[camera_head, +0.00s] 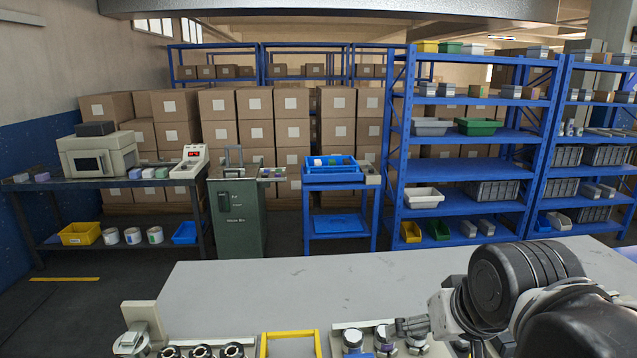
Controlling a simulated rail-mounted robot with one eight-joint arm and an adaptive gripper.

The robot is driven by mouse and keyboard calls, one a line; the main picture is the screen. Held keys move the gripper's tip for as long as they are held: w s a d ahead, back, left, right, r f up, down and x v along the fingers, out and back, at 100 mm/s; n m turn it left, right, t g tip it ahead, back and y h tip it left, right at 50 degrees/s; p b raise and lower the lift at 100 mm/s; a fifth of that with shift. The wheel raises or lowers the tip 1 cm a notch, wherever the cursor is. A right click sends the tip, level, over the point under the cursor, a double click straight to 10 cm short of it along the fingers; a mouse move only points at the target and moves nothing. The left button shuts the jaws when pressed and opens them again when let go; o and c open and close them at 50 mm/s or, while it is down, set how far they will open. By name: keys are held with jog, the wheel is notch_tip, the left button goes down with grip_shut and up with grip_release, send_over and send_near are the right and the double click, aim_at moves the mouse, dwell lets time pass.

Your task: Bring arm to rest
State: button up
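My arm comes in from the lower right, with a thick black joint (525,275) and pale links bending over the right side of the grey work surface. The lower part of the arm is cut off by the picture's edge.
The grey machine top (300,285) is mostly bare. Metal rollers (202,351), a yellow frame (290,341) and knobs (352,340) line its front. Behind are a bench (100,184), a green cabinet (237,220), a blue cart (338,187), stacked cartons and blue shelves (470,170).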

jog(key=s+d+f, duration=0.2)
jog(key=s+f, duration=0.2)
jog(key=shift+d+t, duration=0.15)
jog(key=shift+t, duration=0.15)
dwell(1.8)
